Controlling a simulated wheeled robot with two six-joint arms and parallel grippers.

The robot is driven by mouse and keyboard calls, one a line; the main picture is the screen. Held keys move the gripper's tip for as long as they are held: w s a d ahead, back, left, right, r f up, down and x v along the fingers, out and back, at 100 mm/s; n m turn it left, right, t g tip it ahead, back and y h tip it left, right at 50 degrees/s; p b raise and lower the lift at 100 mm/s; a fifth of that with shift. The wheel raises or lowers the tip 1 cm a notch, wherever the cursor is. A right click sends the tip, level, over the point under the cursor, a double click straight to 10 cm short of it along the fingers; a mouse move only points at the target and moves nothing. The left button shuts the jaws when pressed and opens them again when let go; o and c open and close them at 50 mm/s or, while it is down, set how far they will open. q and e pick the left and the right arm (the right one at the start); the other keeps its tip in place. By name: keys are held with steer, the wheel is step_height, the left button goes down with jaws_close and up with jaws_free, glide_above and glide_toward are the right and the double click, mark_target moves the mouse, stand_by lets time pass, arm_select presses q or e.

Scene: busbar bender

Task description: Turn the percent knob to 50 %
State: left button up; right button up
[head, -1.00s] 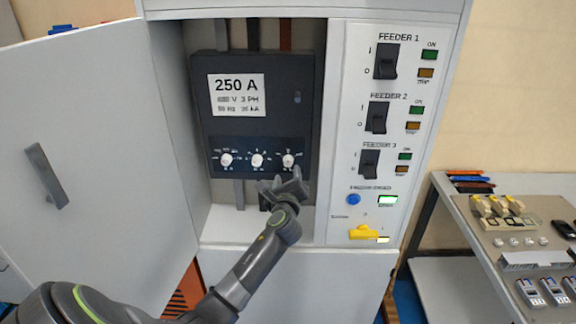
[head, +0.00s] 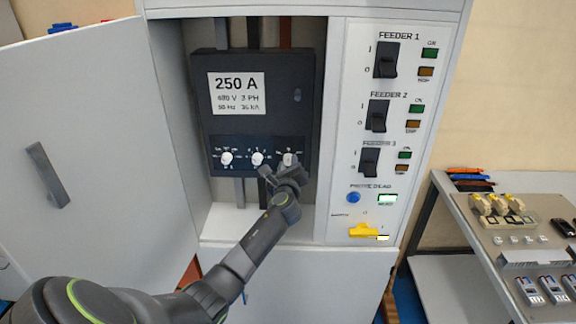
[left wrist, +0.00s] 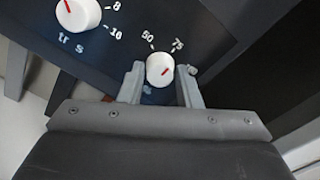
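The percent knob is the rightmost of three white knobs on the dark breaker panel (head: 213,110). In the head view the knob (head: 289,159) shows just above my left gripper (head: 284,172). In the left wrist view the white knob (left wrist: 160,69) sits between the two fingertips of my left gripper (left wrist: 161,76). The fingers are open, one on each side, with small gaps to the knob. Lower labels are mostly hidden. My right gripper is not in view.
The middle knob (head: 257,159) and left knob (head: 226,158) are close by on the left. The cabinet door (head: 90,150) stands open at left. Feeder switches and a yellow handle (head: 362,231) are on the right panel. A side table (head: 430,215) stands at right.

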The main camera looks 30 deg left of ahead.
arm_select(q)
steer(key=c, duration=0.5)
steer(key=shift+c, duration=0.2)
steer(key=shift+f+n, duration=0.1)
steer(key=shift+n, duration=0.2)
steer(key=shift+n+b, duration=1)
steer(key=shift+n, duration=0.2)
steer(key=n+b, duration=0.2)
steer(key=n, duration=0.1)
steer(key=shift+f+n, duration=0.1)
steer(key=shift+n, duration=0.2)
steer(key=n+b, duration=0.3)
steer(key=n, duration=0.2)
steer(key=shift+n, duration=0.3)
